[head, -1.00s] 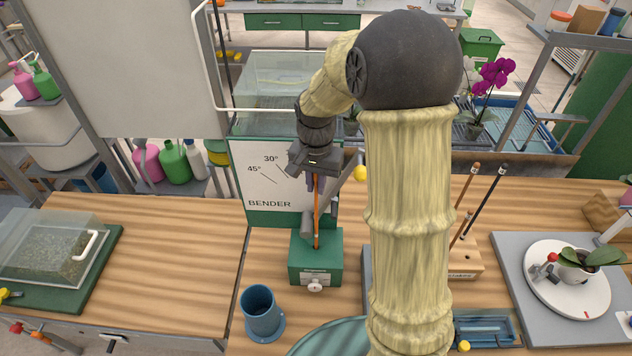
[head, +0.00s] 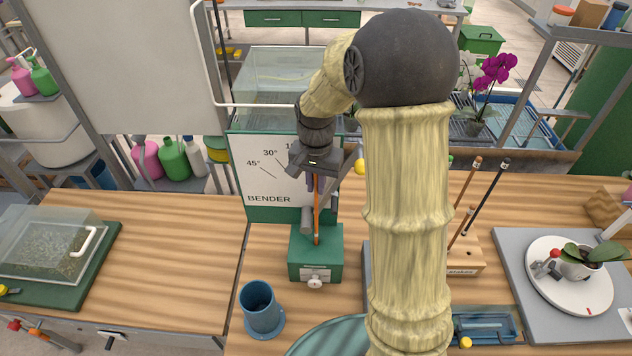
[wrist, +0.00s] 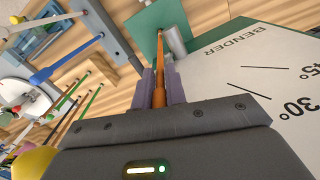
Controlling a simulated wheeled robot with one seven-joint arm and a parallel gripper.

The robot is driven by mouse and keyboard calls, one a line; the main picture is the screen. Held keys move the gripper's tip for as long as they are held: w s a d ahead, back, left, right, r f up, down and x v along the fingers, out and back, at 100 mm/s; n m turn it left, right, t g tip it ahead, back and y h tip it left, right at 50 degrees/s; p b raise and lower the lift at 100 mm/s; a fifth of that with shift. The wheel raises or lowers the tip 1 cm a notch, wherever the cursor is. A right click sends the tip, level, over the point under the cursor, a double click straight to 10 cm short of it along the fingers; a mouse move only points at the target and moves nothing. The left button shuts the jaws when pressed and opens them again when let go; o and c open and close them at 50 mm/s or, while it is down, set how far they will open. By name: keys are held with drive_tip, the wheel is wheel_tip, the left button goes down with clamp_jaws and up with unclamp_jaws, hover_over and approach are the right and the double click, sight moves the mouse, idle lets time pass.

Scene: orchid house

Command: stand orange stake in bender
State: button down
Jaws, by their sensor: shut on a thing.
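The orange stake (head: 316,212) stands near upright, with its lower end at the top of the green bender block (head: 316,263). I cannot tell how deep the lower end sits. My gripper (head: 314,182) is shut on the upper part of the stake, above the block. In the wrist view the stake (wrist: 159,72) runs out from between my gripper's fingers (wrist: 161,85) to the green block (wrist: 150,22). The white board (head: 268,175) marked BENDER, with angle lines, stands behind the block. A grey cylinder (wrist: 175,40) is beside the stake at the block.
A blue cup (head: 259,308) stands front left of the block. A wooden rack (head: 466,260) with stakes stands to the right. A potted orchid (head: 580,262) sits on a white turntable farther right. A lidded glass case (head: 50,245) is at left. Bench between case and cup is clear.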

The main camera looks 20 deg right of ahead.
drive_tip(key=shift+f+b, duration=0.95)
drive_tip(key=shift+f, duration=0.5)
drive_tip(key=c, duration=1.3)
unclamp_jaws()
drive_tip(key=o, duration=0.5)
drive_tip(key=shift+o, duration=0.2)
wheel_tip(320, 180, up, 17)
drive_tip(key=shift+r+b, duration=0.2)
drive_tip(key=shift+b, duration=1.05)
drive_tip(key=shift+f, duration=0.1)
